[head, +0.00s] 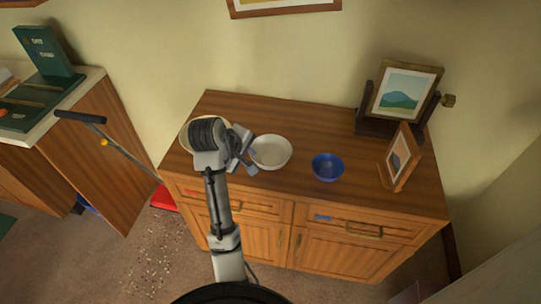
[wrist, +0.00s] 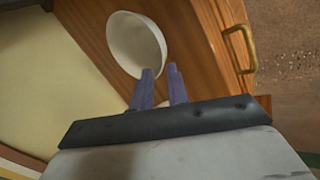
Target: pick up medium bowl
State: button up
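Three bowls stand in a row on the wooden cabinet (head: 300,118). The white bowl (head: 272,152) is in the middle and looks medium in size; it also shows in the wrist view (wrist: 128,42). The blue bowl (head: 328,167) at right looks smaller. A cream bowl (head: 186,134) at left looks largest and is mostly hidden behind my arm. My gripper (head: 249,156) is at the white bowl's left rim. In the wrist view my gripper (wrist: 160,71) has its fingers apart, one overlapping the rim in the picture. I cannot tell whether they touch it.
A picture frame on a stand (head: 404,93) and a smaller frame (head: 400,158) stand at the cabinet's right end. The wall is close behind. Drawer handles (head: 365,231) stick out at the front. The cabinet top behind the white and blue bowls is clear.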

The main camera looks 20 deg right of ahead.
aim_at(257, 163)
jog(key=b+x, duration=0.1)
jog(key=x, duration=0.3)
jog(key=shift+f, duration=0.35)
jog(key=shift+p+x, duration=0.8)
jog(key=shift+x, duration=1.8)
jog(key=shift+s, duration=0.1)
grip_shut()
